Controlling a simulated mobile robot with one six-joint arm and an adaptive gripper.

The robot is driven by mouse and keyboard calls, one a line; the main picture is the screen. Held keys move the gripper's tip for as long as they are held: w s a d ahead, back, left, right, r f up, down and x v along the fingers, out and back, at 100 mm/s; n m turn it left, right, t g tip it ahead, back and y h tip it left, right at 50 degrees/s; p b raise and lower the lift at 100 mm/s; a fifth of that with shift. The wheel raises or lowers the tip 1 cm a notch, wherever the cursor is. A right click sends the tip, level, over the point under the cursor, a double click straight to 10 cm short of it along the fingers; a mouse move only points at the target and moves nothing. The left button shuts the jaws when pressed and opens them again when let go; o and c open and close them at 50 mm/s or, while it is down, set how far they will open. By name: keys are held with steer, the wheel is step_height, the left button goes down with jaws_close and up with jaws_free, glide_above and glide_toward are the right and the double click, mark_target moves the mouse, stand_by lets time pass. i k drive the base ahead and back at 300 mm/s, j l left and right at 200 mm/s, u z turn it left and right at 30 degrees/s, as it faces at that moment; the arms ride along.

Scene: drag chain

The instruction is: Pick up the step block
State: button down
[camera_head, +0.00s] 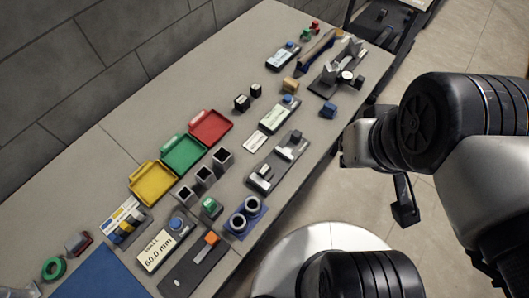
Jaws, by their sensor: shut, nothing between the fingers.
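Several small blocks lie on the long grey table (85,165), and I cannot tell for sure which is the step block. A blue block (328,110) with an uneven top sits near the table's right edge. A tan block (290,85) lies behind it, and a small green block (211,207) sits in the nearer part. My gripper (405,214) hangs off the table's right side above the floor, small and dark in the picture. It is shut and empty, apart from all the blocks.
Yellow (134,183), green (165,157) and red (194,129) trays line the table's far side. The floor (310,200) beside the table is clear.

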mark_target(266, 173)
steer(key=k+u, duration=0.1)
steer(key=u, duration=0.65)
steer(key=j+z, duration=0.2)
